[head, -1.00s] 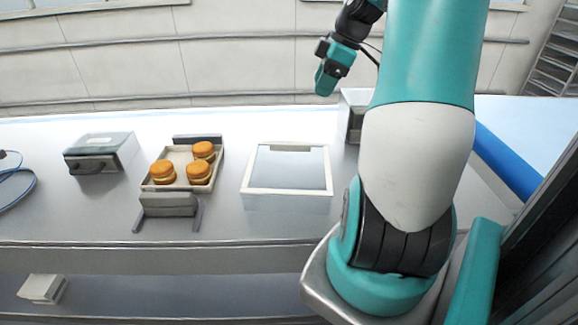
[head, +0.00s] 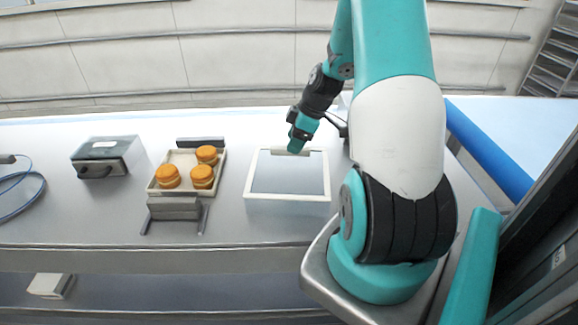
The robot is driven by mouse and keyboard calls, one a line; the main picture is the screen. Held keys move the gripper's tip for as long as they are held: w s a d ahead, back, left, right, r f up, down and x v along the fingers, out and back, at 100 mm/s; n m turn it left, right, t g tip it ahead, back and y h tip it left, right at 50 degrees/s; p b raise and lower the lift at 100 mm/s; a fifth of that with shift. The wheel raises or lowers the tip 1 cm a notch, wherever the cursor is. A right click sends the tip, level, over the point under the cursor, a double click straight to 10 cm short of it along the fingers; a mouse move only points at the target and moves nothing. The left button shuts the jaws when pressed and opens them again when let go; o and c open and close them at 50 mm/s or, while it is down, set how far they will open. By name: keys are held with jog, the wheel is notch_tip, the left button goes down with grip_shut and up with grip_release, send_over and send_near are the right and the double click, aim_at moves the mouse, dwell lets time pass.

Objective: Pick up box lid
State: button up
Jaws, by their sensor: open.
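A flat lid-like panel with a white frame and a grey pane (head: 290,197) lies on the bench in the middle; what is under it is hard to tell. A pale tab sits at its far edge. My gripper (head: 296,148) points down at that far edge, close to the tab. The jaws are open but small in view, and I cannot tell whether they touch the tab.
A shallow tray (head: 151,190) with round filled buns (head: 202,176) stands on a grey stand left of the panel. Farther left are a grey box (head: 108,156) with a dark handle and a blue cable (head: 28,197). A pale box (head: 346,98) is mostly hidden behind my arm.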

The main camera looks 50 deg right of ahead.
jog(key=shift+x, duration=0.95)
grip_shut()
jog(key=shift+r, duration=0.15)
